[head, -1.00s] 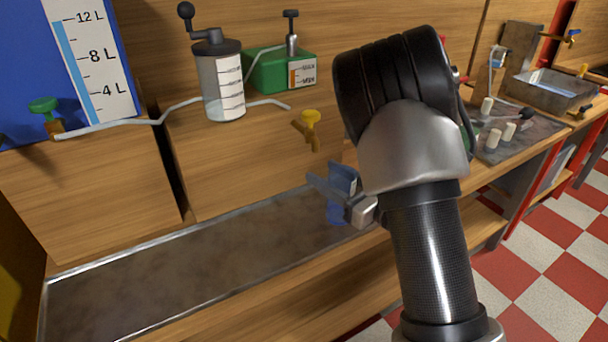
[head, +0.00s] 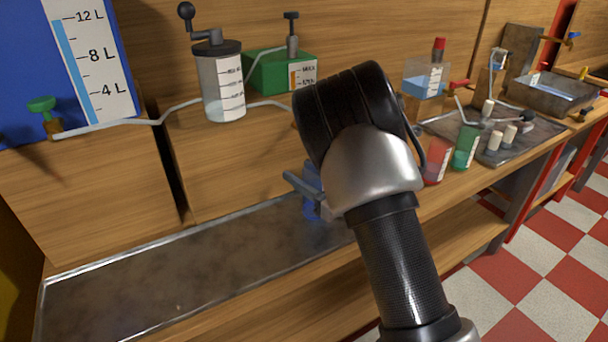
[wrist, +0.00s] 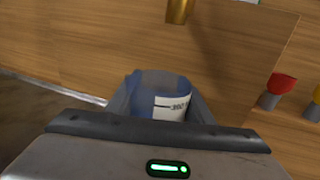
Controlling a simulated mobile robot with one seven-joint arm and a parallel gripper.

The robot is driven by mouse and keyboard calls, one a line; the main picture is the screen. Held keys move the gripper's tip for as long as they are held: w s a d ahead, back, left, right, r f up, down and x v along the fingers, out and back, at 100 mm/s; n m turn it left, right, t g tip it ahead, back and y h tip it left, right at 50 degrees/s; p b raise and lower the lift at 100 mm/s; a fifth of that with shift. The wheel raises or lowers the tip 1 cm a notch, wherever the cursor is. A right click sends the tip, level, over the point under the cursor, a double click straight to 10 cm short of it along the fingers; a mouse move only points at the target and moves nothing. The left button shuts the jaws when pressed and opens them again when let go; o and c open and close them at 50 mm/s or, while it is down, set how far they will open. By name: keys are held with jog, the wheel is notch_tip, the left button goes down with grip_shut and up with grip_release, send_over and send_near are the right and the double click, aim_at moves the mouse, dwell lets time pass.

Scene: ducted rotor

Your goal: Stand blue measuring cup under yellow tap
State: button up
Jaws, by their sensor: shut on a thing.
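The blue measuring cup (head: 312,207) is over or at the right end of the metal tray, partly hidden by my arm. I cannot tell whether its base touches the tray. My gripper (head: 304,188) is shut on it. In the wrist view the translucent cup (wrist: 150,82), with a white scale label, sits between the fingers of my gripper (wrist: 160,108). The yellow tap's brass spout (wrist: 178,10) shows at the top of the wrist view, ahead of the cup in the picture. In the head view my arm hides nearly all of the tap.
The long metal tray (head: 150,285) is otherwise bare. A clear cylinder with a crank (head: 222,85) and a green box (head: 280,72) stand on the ledge behind. A red cup (head: 437,160) and a green cup (head: 466,147) stand right of my arm.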

jog(key=shift+f, duration=0.2)
jog(key=o, duration=1.1)
jog(key=shift+r, duration=0.1)
jog(key=shift+o, duration=0.2)
jog(key=shift+r, duration=0.2)
jog(key=v, duration=1.2)
jog(key=shift+f, duration=0.1)
